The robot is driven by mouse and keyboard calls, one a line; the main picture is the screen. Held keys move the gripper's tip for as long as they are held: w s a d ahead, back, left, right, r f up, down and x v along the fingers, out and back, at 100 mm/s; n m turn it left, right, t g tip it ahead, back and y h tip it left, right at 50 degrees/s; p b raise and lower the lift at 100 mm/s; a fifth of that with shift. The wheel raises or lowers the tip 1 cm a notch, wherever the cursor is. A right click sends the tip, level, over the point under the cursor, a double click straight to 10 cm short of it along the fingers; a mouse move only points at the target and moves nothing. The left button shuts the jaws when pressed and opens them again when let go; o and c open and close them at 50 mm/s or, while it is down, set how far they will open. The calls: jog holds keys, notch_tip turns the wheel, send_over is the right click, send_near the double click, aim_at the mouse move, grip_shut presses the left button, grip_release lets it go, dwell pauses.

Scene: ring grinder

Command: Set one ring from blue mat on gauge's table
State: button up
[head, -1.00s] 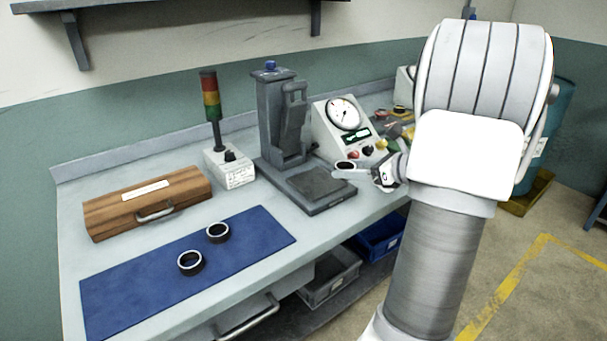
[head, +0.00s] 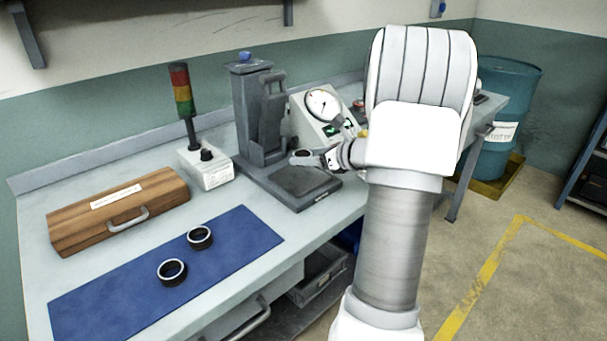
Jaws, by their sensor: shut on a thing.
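The blue mat (head: 110,290) lies at the front left of the bench with two dark rings on it, one nearer (head: 172,272) and one farther (head: 200,238). The gauge (head: 262,115) is a grey stand with a column and a flat dark table (head: 302,182) on its base. My gripper (head: 304,157) is shut on a ring (head: 303,154). It holds the ring over the back part of the gauge's table, in front of the column. The gap between the ring and the table is hard to judge from this view.
A wooden case (head: 118,210) lies behind the mat. A signal lamp (head: 182,90) on a white box (head: 206,168) stands left of the gauge. A dial unit (head: 322,110) stands right behind my gripper. A grey bin (head: 320,275) sits below the bench.

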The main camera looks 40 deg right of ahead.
aim_at(304, 178)
jog(key=shift+w+a+f, duration=0.2)
jog(key=shift+w+f, duration=0.2)
jog(key=shift+w, duration=0.1)
jog(key=shift+f+b, duration=0.6)
jog(key=shift+f, duration=1.25)
jog(key=shift+f, duration=0.25)
jog(key=o, duration=1.5)
jog(key=shift+c, duration=0.2)
jog(key=shift+r, duration=0.1)
jog(key=shift+r, duration=0.2)
jog(key=p+v, duration=0.1)
jog(key=v, duration=1.1)
jog(key=shift+p, duration=0.4)
